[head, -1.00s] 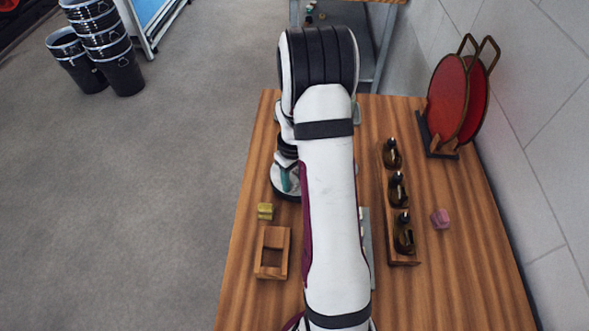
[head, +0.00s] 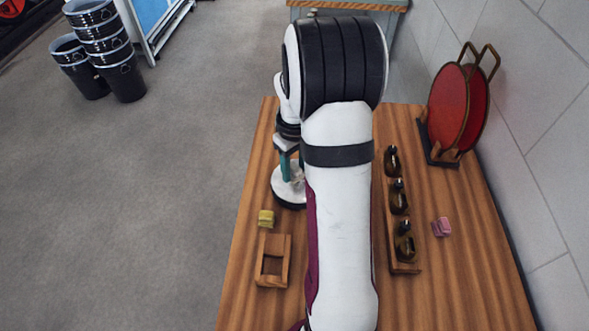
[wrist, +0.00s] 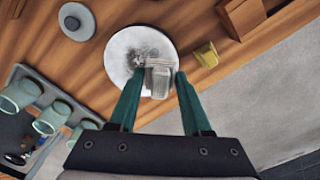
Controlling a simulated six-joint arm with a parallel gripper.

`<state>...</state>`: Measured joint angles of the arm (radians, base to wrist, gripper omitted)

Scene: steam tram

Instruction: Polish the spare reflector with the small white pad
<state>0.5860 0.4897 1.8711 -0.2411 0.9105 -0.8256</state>
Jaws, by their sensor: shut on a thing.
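The spare reflector is a round pale disc (wrist: 122,48) with a dark smudge near its middle. In the head view the reflector (head: 287,192) stands on a dark base at the left of the table, partly hidden by my arm. My gripper (wrist: 157,80), with teal fingers, is shut on the small white pad (wrist: 158,82), which looks greyish and blocky. The pad overlaps the disc's lower right part in the wrist view, beside the smudge. I cannot tell whether it touches the disc. In the head view my gripper (head: 287,167) is over the disc.
A yellow block (head: 266,218) and an open wooden frame (head: 287,262) are near the reflector. A rack of dark bottles (head: 403,266), a pink block (head: 441,227) and red discs (head: 448,105) are to the right. The wrist view shows greenish glass cups (wrist: 20,95) and a knobbed grey disc (wrist: 85,28).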

